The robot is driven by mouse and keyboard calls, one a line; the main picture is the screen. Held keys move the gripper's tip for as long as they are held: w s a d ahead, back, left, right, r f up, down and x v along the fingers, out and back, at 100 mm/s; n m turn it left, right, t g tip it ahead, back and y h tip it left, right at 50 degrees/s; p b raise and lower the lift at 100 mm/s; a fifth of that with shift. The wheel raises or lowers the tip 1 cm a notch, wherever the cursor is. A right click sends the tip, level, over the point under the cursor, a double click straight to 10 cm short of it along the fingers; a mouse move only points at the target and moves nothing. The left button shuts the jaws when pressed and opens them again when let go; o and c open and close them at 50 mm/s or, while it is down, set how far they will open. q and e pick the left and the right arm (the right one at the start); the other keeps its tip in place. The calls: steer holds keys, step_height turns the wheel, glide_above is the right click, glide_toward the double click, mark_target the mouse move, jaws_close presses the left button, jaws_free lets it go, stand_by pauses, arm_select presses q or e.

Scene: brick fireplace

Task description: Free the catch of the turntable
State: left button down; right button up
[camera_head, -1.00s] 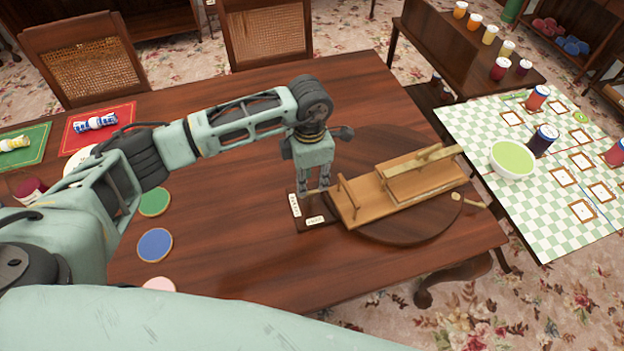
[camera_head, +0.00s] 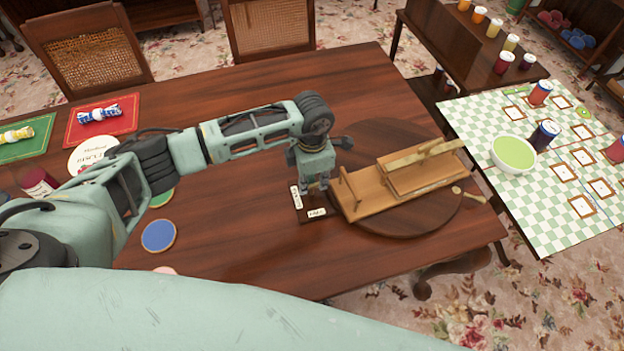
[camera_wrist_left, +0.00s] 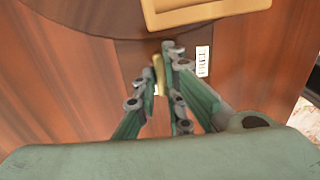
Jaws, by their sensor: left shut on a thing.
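The round dark-wood turntable (camera_head: 440,216) lies near the right end of the table. On it sits a light-wood stepped stand (camera_head: 362,205) with a small upright post-and-bar frame. A dark catch plate with two white labels (camera_head: 317,212) is at its left edge. My left gripper (camera_head: 316,190) points down over this plate. In the left wrist view, my left gripper (camera_wrist_left: 164,68) is shut on the small brass-coloured catch (camera_wrist_left: 158,74) beside a white label. The fingers hide most of the catch. My right gripper is not in view.
Red (camera_head: 103,119) and green (camera_head: 24,138) mats, a white disc and coloured coasters lie on the table's left part. A blue coaster (camera_head: 158,236) is near the front. The checkered table (camera_head: 545,212) with a green bowl (camera_head: 513,153) stands right. The table's middle front is clear.

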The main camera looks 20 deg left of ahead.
arm_select(q)
steer(key=shift+n, duration=0.3)
steer(key=n+b, duration=0.1)
steer(key=n, duration=0.1)
steer(key=shift+n, duration=0.3)
steer(key=n+b, duration=0.1)
steer(key=n, duration=0.5)
steer(key=shift+b, duration=0.4)
steer(key=n, duration=0.4)
steer(key=shift+n, duration=2.3)
steer(key=c, duration=1.8)
jaws_free()
steer(key=shift+c, duration=0.2)
